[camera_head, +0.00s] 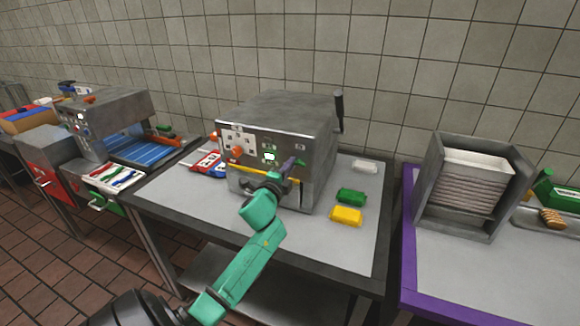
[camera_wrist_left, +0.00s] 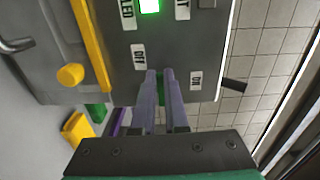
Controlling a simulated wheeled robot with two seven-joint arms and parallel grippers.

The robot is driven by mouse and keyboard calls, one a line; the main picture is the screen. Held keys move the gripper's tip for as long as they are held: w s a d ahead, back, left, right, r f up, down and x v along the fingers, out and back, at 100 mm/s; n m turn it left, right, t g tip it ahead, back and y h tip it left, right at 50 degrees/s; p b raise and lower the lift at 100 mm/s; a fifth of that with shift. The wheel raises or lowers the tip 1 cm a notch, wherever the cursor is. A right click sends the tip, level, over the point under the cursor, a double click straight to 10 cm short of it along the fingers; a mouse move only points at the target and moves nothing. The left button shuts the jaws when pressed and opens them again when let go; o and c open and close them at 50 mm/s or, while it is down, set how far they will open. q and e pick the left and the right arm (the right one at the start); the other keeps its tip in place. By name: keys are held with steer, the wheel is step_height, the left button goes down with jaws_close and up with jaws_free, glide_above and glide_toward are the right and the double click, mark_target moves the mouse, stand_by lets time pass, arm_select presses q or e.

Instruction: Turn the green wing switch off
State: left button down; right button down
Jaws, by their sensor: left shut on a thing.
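The grey metal machine (camera_head: 285,108) stands on the middle table, with a control panel on its front. In the left wrist view, a sliver of the green wing switch (camera_wrist_left: 161,88) shows between the purple fingers of my left gripper (camera_wrist_left: 160,75). The fingers are shut on it, one on each side, and hide most of it. Small white labels (camera_wrist_left: 139,56) sit on the panel around the switch, one of them reading OFF. In the head view my left gripper (camera_head: 292,165) is at the right part of the panel, and the switch cannot be made out there. My right gripper is not in view.
A yellow bar (camera_wrist_left: 92,45) runs along the panel, with a lit green display (camera_wrist_left: 149,6) nearby. Green (camera_head: 351,195) and yellow (camera_head: 346,215) packets lie right of the machine. A dark lever (camera_head: 339,108) rises at its right side. The table's front right is clear.

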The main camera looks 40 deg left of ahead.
arm_select(q)
steer(key=c, duration=0.9)
jaws_free()
steer(key=shift+c, duration=0.2)
steer(key=b+v, duration=0.3)
steer(key=v, duration=1.1)
steer(key=shift+s, duration=0.3)
steer(key=shift+d, duration=0.1)
steer(key=shift+f, duration=0.1)
